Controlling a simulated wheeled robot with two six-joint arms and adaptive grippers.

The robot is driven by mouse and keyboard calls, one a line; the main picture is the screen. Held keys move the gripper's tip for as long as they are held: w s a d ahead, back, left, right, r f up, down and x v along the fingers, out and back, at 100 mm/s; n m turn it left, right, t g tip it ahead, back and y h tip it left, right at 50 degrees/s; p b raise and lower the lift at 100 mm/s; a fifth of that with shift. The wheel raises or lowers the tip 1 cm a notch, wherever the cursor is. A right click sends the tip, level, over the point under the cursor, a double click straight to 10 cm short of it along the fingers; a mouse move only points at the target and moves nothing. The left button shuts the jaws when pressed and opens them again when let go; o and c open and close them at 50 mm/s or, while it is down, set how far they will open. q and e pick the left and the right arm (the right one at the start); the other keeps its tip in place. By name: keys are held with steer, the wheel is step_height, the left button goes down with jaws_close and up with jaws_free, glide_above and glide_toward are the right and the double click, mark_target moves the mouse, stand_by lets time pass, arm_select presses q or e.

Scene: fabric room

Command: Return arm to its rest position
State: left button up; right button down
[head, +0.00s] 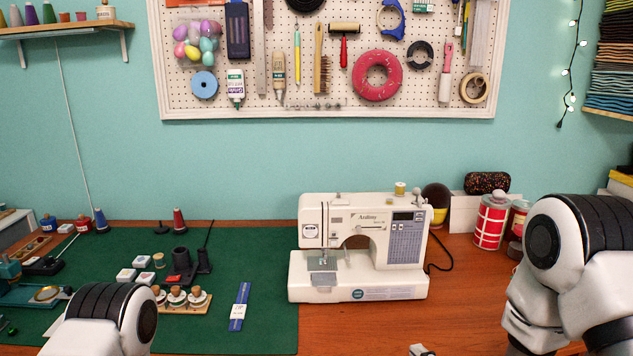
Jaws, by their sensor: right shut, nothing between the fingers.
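My right arm (575,270) comes in at the right edge, bent, over the wooden table. Only a small tip of my right gripper (421,350) shows at the bottom edge, in front of the sewing machine. It is shut and empty, and the rest of it is cut off by the frame. Part of my left arm (105,320) shows at the bottom left over the green mat. My left gripper is out of view.
A white sewing machine (360,250) stands mid-table beside the green mat (265,320). Spools on a wooden holder (180,308) and a blue ruler (240,306) lie on the mat. Red-white tins (491,222) stand near my right arm.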

steer(key=s+d+f+n+g+h+p, duration=0.3)
steer(key=s+f+g, duration=0.4)
steer(key=s+f, duration=0.75)
steer(key=s+d+f+n+g, duration=0.1)
steer(key=s+f+n+g, duration=0.1)
steer(key=s+n, duration=0.4)
steer(key=s+f+n+g+p, duration=0.1)
steer(key=s+n+g, duration=0.4)
steer(key=s, duration=0.6)
steer(key=shift+s+d+f+n+h, duration=0.4)
steer(key=shift+f+n, duration=0.15)
steer(key=shift+n, duration=0.15)
